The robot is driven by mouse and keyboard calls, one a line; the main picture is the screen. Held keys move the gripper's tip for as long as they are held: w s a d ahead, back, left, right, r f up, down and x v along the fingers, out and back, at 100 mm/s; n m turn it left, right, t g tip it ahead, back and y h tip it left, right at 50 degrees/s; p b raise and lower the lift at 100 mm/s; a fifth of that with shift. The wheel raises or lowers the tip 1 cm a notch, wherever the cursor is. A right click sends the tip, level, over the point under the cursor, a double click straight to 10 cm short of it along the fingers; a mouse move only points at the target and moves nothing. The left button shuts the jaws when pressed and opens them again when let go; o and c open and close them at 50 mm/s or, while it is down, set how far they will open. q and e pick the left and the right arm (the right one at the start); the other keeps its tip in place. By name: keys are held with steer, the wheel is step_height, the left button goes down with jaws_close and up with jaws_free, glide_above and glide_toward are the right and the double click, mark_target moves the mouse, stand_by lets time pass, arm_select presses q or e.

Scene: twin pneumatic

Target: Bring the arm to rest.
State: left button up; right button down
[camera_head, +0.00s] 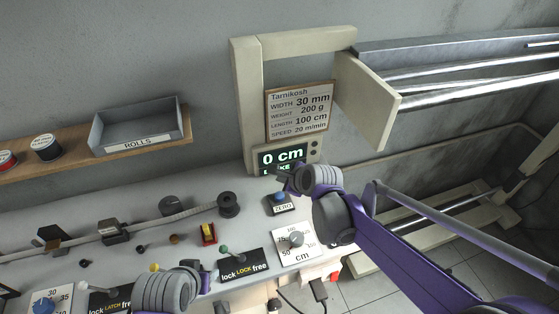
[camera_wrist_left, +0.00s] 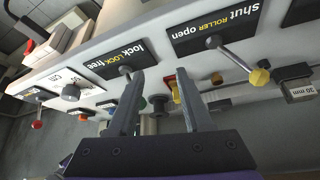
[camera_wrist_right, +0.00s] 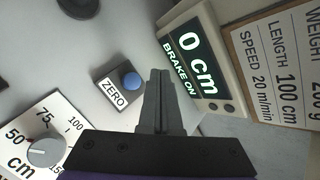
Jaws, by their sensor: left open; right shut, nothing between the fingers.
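My right gripper (camera_head: 284,180) is in front of the machine panel, by the blue ZERO button (camera_head: 280,197) and below the display (camera_head: 283,156). In the right wrist view its fingers (camera_wrist_right: 160,82) are shut together with nothing between them. The ZERO button (camera_wrist_right: 132,81) shows to their left, apart from them in the picture. The display reads 0 cm and BRAKE ON. My left gripper is low in the head view, its fingers mostly hidden by its wrist. In the left wrist view its fingers (camera_wrist_left: 159,85) are open and empty, in front of the lock/free lever plate (camera_wrist_left: 110,58).
A cm dial (camera_head: 295,240) sits right of the lock/free plate (camera_head: 244,266). A ROLLS tray (camera_head: 140,128) stands on a wooden shelf. A spec sign (camera_head: 299,110) hangs above the display. A roller lever (camera_wrist_left: 235,58) with a yellow knob is near my left fingers.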

steer(key=s+d+f+n+h, duration=0.1)
steer(key=s+d+n, duration=0.4)
steer(key=s+n, duration=0.2)
steer(key=s+d+f+n+g+h, duration=0.1)
steer(key=s+d+n+h, duration=0.1)
steer(key=s+d+n, duration=0.4)
steer(key=s+d+f+n+g+h, duration=0.1)
steer(key=s+d+n, duration=0.4)
steer(key=s, duration=0.8)
steer(key=n, duration=0.2)
steer(key=shift+s+d+n+h, duration=0.25)
steer(key=shift+d+n+h, duration=0.05)
steer(key=shift+d+n, duration=0.1)
